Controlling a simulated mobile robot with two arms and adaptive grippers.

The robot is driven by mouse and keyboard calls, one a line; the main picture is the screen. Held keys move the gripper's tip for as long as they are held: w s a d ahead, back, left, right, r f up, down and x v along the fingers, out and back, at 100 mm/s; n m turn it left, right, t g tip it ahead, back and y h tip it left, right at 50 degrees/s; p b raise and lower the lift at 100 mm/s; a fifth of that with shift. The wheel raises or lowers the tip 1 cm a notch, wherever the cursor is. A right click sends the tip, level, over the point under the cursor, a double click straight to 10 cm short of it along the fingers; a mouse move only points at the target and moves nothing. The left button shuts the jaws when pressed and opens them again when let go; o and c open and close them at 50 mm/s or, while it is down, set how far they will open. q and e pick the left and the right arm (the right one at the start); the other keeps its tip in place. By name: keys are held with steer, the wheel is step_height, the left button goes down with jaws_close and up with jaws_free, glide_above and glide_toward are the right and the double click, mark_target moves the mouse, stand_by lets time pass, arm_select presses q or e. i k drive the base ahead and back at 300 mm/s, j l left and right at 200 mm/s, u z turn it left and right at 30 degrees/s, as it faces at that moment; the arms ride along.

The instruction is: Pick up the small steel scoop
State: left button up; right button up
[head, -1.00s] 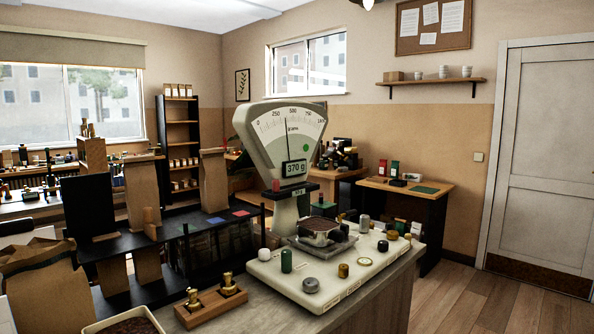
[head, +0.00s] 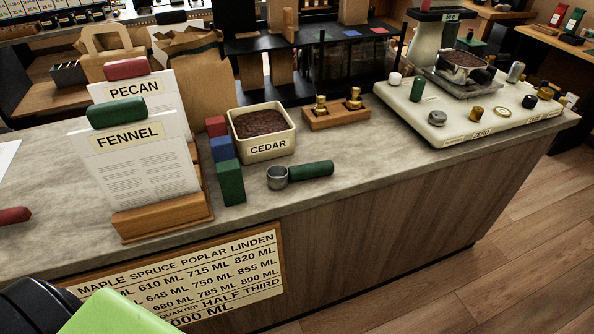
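The small steel scoop (head: 277,178) lies on the grey stone counter (head: 330,187) near its front edge. Its round steel cup is at the left and its dark green handle (head: 312,170) points right. It lies in front of the cream CEDAR tub (head: 270,150), to the right of a green block (head: 230,183), with nothing on it. Neither gripper's fingers show. A black and bright green part, apparently of my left arm, shows at the bottom left corner, well apart from the scoop.
FENNEL and PECAN cards stand in a wooden holder (head: 165,218) left of the blocks. A wooden weight stand (head: 335,116) and the scale's cream base (head: 440,128) are behind right. A red handle (head: 14,215) shows at the left edge. Counter right of the scoop is clear.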

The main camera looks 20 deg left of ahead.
mark_target(277, 176)
steer(key=i+l+u, duration=0.1)
steer(key=u, duration=0.65)
